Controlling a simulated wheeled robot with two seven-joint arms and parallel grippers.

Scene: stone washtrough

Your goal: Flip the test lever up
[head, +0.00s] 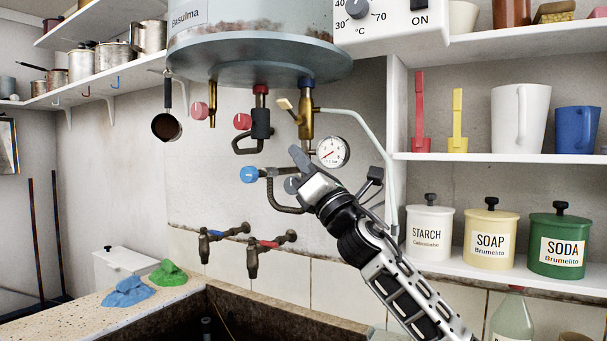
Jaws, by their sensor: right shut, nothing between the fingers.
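A small pale brass lever (286,106) juts up and to the left from a brass valve (306,122) under the boiler (258,65); it looks like the test lever. My right gripper (297,154) is shut and empty. Its fingertips point up and to the left, just below the lever, and appear apart from it in this view. The gripper covers part of the pipework behind it. My left gripper is not in view.
A pressure gauge (332,152) sits right beside my right gripper. Red knobs (242,121), a blue knob (249,175) and dark pipes crowd the left. A pale bent tube (373,135) passes on the right. Two taps (252,262) are below, over the trough (290,316).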

